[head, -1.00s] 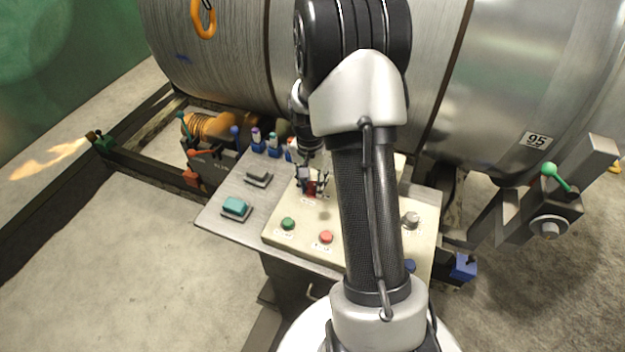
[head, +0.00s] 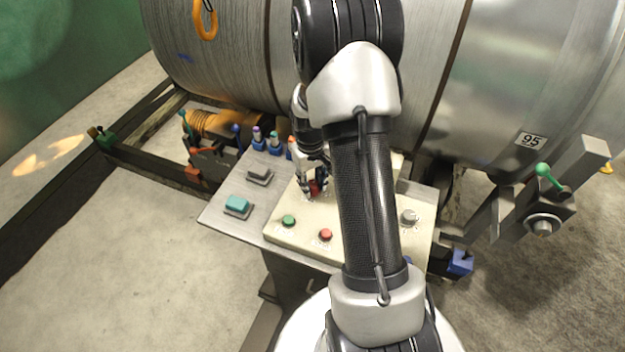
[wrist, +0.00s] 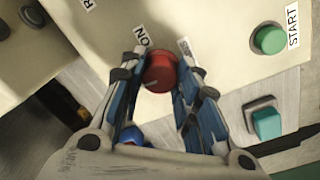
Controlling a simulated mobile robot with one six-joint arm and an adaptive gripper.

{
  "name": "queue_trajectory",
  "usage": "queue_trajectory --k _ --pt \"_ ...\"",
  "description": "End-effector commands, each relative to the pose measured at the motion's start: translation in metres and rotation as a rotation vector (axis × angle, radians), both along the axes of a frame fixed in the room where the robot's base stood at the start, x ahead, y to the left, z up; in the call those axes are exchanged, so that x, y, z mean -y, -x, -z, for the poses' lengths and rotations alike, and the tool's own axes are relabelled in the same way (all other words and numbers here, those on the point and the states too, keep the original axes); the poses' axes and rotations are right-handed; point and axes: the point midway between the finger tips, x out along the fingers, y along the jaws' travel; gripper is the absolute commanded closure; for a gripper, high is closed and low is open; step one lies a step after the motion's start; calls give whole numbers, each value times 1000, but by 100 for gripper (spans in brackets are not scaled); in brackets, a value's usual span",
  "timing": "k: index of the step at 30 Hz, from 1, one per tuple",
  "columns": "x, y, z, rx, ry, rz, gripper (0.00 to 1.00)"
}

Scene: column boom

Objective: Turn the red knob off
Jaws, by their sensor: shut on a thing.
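The red knob (wrist: 160,72) sits on the cream panel (wrist: 225,45), with an "ON" label beside it in the wrist view. In the head view the red knob (head: 314,188) shows partly behind my gripper (head: 313,180). My gripper (wrist: 160,80) has its two fingers on either side of the knob and is shut on it. A pale mark line shows on the knob's face. A second label by the right finger is partly hidden, so I cannot read it in full.
A green START button (wrist: 269,40) and a red button (head: 325,235) stand on the panel. A teal button (head: 238,204) and a grey one (head: 259,175) sit on the metal plate to the left. A grey knob (head: 409,217) is at the right. A large steel drum rises behind.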

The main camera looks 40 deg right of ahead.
Motion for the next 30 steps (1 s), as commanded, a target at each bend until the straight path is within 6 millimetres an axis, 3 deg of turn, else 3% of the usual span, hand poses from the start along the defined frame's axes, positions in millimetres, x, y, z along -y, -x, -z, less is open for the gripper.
queue_trajectory --k 9,25,26,30 --pt "0 0 0 0 0 -113 94" --pt "0 1 0 -1 0 -135 94" --pt "0 1 0 -1 0 -135 69" --pt "0 1 0 -1 0 -135 60"
